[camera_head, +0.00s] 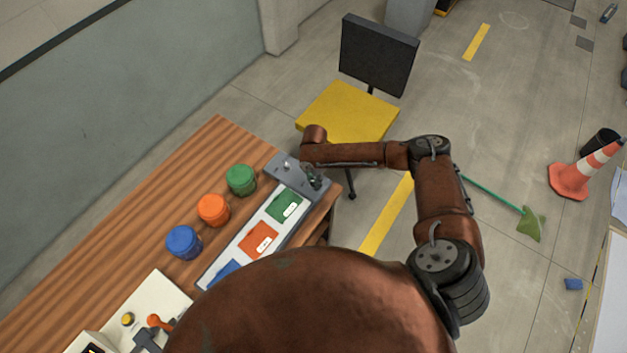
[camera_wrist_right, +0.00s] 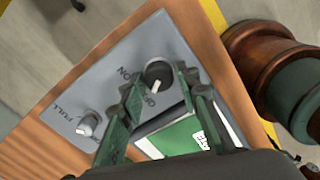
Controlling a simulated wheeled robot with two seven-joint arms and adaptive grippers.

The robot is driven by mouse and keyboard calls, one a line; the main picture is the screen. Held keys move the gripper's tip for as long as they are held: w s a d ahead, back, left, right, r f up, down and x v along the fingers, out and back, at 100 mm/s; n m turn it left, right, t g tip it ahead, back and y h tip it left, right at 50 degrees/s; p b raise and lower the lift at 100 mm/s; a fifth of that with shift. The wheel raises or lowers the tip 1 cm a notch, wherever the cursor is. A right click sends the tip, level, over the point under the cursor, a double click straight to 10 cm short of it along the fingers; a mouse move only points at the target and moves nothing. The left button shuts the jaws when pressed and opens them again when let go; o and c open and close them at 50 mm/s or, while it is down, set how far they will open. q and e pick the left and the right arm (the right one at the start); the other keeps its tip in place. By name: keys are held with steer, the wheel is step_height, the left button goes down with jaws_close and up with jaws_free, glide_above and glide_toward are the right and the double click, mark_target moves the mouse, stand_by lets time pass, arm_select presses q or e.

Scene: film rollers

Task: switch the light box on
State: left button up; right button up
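The light box (camera_head: 229,256) lies on the wooden table, with green, orange and blue patches along its top. Its grey control panel (camera_head: 284,171) is at the far end; it also shows in the right wrist view (camera_wrist_right: 108,75). A round dark knob (camera_wrist_right: 158,73) with a white pointer sits on the panel beside an "ON" label. The pointer faces away from that label, toward a partly hidden label. My right gripper (camera_head: 314,181) is over the panel. In the wrist view its green fingers (camera_wrist_right: 161,87) are apart, one on each side of the knob; contact cannot be told. My left gripper is not in view.
A smaller silver knob (camera_wrist_right: 87,122) sits near a "FULL" label. A pale machine (camera_head: 140,305) is at the near end. A yellow chair (camera_head: 348,112) stands beyond the table.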

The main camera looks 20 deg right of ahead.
steer(key=c, duration=0.7)
steer(key=shift+s+r+m+p, duration=0.1)
steer(key=shift+m+p, duration=0.9)
steer(key=shift+p, duration=0.15)
steer(key=m+p, duration=0.3)
steer(key=shift+m, duration=0.3)
steer(key=m+p, duration=0.2)
steer(key=shift+m, duration=0.3)
steer(key=shift+d+m+p, duration=0.1)
steer(key=shift+m+p, duration=1.35)
steer(key=shift+m, duration=0.35)
steer(key=shift+f, duration=0.2)
